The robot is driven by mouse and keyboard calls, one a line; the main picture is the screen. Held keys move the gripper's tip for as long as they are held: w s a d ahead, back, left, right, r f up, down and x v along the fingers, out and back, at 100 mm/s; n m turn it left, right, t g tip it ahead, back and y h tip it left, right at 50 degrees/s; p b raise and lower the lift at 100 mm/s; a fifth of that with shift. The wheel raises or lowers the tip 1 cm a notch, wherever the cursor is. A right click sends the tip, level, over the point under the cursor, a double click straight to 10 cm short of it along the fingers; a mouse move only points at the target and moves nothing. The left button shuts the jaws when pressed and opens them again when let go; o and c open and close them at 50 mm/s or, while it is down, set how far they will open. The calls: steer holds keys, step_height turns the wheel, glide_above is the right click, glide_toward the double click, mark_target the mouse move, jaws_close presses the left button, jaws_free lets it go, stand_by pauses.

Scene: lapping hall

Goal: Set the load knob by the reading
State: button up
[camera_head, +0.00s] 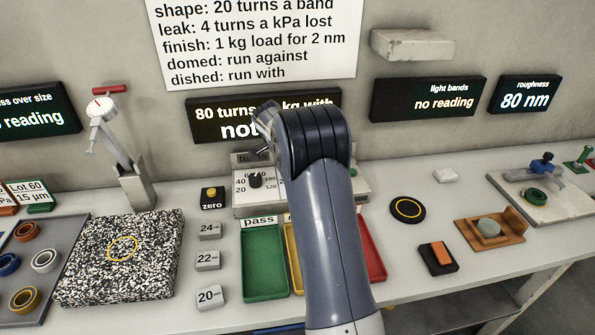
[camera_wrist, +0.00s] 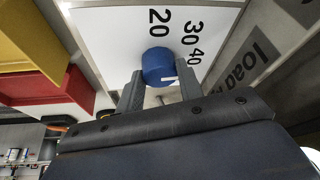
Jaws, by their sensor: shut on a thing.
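The load knob (camera_wrist: 157,65) is blue and shows between the two fingers of my gripper (camera_wrist: 160,84) in the wrist view. The gripper is shut on it. A white mark shows low on the knob's side; which number it points at I cannot tell. The numbers 20, 30 and 40 stand on the white panel (camera_wrist: 115,30) around the knob, with a "load" label (camera_wrist: 245,70) at the right. In the head view my arm hides the gripper and this knob. The roughness display (camera_head: 525,94) reads 80 nm. The wall chart (camera_head: 250,40) says 1 kg load for 2 nm.
A wall display (camera_head: 215,122) starts with "80 turns"; my arm covers part of it. A dark knob (camera_head: 255,180) stands left on the panel. A green pass tray (camera_head: 264,262) and a red tray (camera_head: 374,250) lie in front. The light bands display (camera_head: 430,98) says "no reading".

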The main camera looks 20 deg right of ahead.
steer(key=shift+m, duration=0.4)
steer(key=o, duration=1)
steer(key=v, duration=1)
steer(key=shift+r, duration=0.4)
steer(key=shift+w+a, duration=0.1)
steer(key=shift+w, duration=0.05)
steer(key=x, duration=1.1)
steer(key=shift+a, duration=0.1)
